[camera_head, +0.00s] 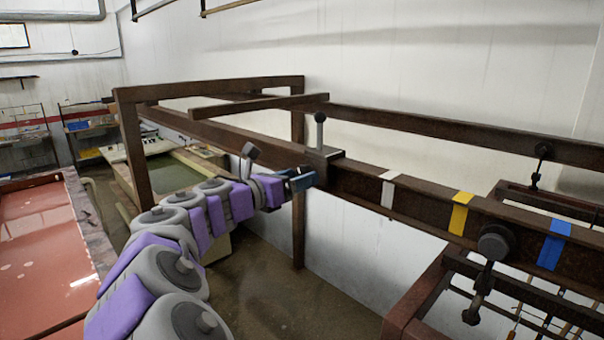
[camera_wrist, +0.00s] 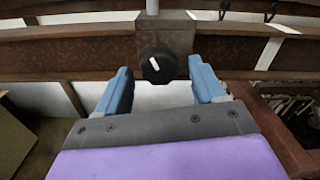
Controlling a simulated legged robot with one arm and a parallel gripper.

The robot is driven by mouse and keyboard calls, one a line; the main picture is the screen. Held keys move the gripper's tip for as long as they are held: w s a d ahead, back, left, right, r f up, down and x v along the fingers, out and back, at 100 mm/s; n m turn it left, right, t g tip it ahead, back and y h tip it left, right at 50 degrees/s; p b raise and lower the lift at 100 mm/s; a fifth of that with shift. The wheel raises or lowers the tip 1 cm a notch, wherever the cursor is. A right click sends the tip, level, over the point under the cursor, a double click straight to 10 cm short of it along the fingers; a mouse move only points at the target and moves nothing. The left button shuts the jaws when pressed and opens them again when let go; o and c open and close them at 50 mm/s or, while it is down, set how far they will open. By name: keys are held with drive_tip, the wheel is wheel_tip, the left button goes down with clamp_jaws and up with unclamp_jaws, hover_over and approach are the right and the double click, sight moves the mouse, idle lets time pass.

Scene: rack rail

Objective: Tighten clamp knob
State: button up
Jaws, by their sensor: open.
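My gripper (camera_head: 300,180) is at the clamp's near side. In the wrist view, my gripper (camera_wrist: 160,80) is open, its blue fingers left and right of the knob with gaps on both sides. The knob is just ahead of and between the fingertips.
White (camera_head: 388,190), yellow (camera_head: 460,214) and blue (camera_head: 553,246) bands mark the rail to the right. A dark round-headed fitting (camera_head: 496,242) hangs there. A second beam (camera_head: 420,127) runs behind. Floor (camera_head: 290,305) below is clear.

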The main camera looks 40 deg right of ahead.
drive_tip(key=shift+w+d, duration=0.1)
drive_tip(key=shift+d, duration=1.05)
drive_tip(key=shift+a+r, duration=0.2)
drive_tip(key=shift+a, duration=0.65)
drive_tip(key=shift+a+r, duration=0.15)
drive_tip(key=shift+a, duration=0.7)
drive_tip(key=d, duration=0.3)
drive_tip(key=shift+d+f, duration=0.15)
drive_tip(key=shift+f, duration=0.1)
drive_tip(key=c, duration=0.4)
drive_tip(key=shift+w, duration=0.1)
drive_tip(key=c, duration=0.7)
drive_tip(key=shift+o, duration=0.2)
